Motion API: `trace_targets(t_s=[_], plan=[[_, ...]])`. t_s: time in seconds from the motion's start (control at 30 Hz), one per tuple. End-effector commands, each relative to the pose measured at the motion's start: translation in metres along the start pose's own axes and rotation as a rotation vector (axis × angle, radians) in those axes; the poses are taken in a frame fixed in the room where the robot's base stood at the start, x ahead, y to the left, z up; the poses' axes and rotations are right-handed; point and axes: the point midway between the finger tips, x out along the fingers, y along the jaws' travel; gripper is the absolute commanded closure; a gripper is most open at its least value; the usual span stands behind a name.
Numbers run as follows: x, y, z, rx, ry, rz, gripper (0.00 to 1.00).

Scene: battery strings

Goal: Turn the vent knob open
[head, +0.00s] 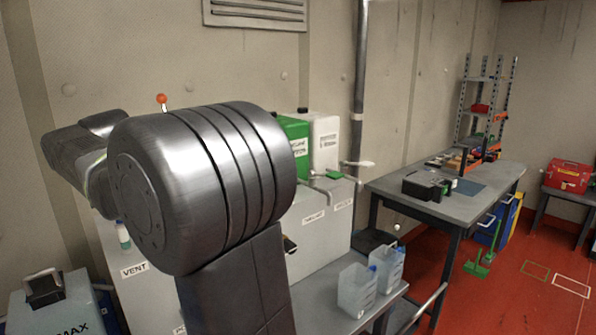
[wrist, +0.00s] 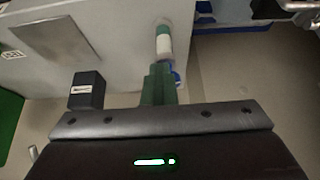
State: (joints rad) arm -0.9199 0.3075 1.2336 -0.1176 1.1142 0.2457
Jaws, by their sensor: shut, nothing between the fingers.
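A white label reading VENT (head: 134,270) is on the front of the pale cabinet (head: 150,300) in the head view. My arm covers much of that front, and I see no knob beside the label there. In the wrist view a black block with a white mark (wrist: 86,90) stands out left of my fingers; it may be the vent knob, but I cannot be sure. My gripper (wrist: 158,72) shows green fingers shut together and empty, apart from the block. In the head view the gripper is hidden behind my arm.
A white and green cylinder (wrist: 164,40) shows just beyond my fingertips; I cannot tell whether they touch. A green container (head: 293,140) and a white one (head: 325,140) stand on the cabinet. Clear jugs (head: 357,289) stand on a low bench at right. Red floor is open beyond.

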Motion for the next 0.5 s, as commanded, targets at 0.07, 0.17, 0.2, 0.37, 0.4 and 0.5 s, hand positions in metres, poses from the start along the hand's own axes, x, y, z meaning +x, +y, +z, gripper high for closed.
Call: trace_targets(t_s=[0.07, 0.17, 0.2, 0.37, 0.4, 0.5], plan=[[-0.0015, -0.0028, -0.0008, -0.001, 0.002, -0.002, 1.0], [-0.0016, -0.0053, -0.0007, -0.001, 0.001, -0.001, 1.0], [-0.0016, -0.0064, -0.0007, -0.001, 0.001, -0.001, 1.0], [-0.0011, -0.0107, -0.001, -0.001, 0.001, -0.001, 1.0], [-0.0004, -0.0111, -0.0007, -0.001, 0.001, -0.001, 1.0], [0.0, -0.0108, 0.0003, 0.0, 0.001, -0.001, 1.0]])
